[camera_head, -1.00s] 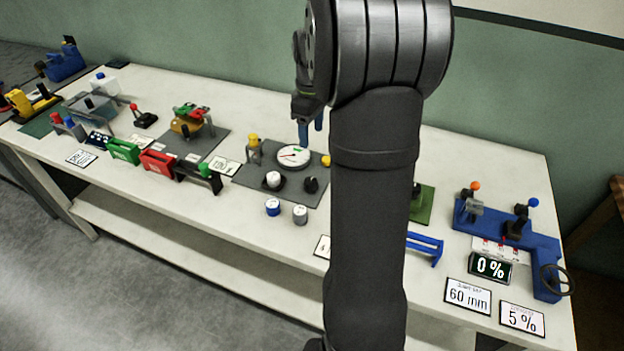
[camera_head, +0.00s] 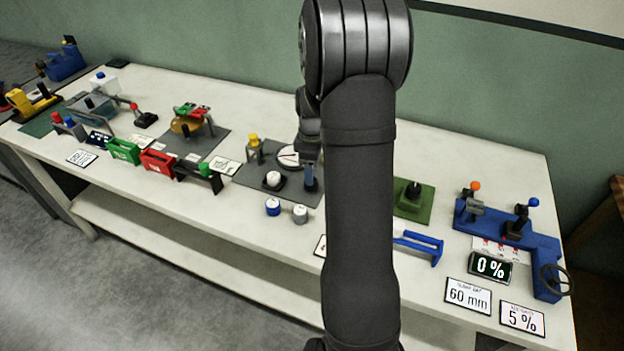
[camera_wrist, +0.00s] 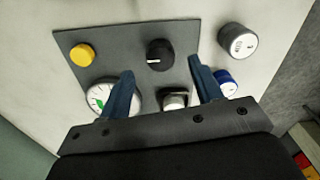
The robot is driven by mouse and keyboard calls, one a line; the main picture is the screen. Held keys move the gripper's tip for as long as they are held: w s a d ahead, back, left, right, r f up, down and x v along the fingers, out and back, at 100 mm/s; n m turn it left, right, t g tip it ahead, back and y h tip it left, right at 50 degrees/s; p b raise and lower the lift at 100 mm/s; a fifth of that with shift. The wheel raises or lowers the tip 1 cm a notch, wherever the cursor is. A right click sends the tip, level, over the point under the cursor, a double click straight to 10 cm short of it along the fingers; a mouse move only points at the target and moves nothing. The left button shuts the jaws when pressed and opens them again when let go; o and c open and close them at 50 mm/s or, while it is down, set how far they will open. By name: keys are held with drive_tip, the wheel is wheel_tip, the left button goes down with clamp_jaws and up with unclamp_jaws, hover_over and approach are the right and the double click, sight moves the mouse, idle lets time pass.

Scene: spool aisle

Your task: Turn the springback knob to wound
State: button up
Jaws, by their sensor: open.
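A black round knob with a pale pointer line (camera_wrist: 159,54) sits on a dark grey panel (camera_wrist: 120,40) in the wrist view. It looks like the springback knob, though I can read no label on it. My gripper (camera_wrist: 161,68) is open and empty, its two blue fingers pointing toward the knob. The knob shows between and just beyond the fingertips; I cannot tell the height gap. In the head view my gripper (camera_head: 310,178) is over the right part of the panel and hides the knob.
On the panel are a yellow button (camera_wrist: 81,54), a dial gauge (camera_wrist: 100,97) and a white-topped knob (camera_head: 272,180). A blue-and-white cylinder (camera_head: 272,207) and a grey-and-white one (camera_head: 300,214) stand in front. A green plate (camera_head: 408,207) with a black knob lies right.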

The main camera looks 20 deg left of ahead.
wheel_tip(320, 180, down, 5)
drive_tip(key=shift+r, duration=0.1)
idle(0.3)
drive_tip(key=c, duration=1)
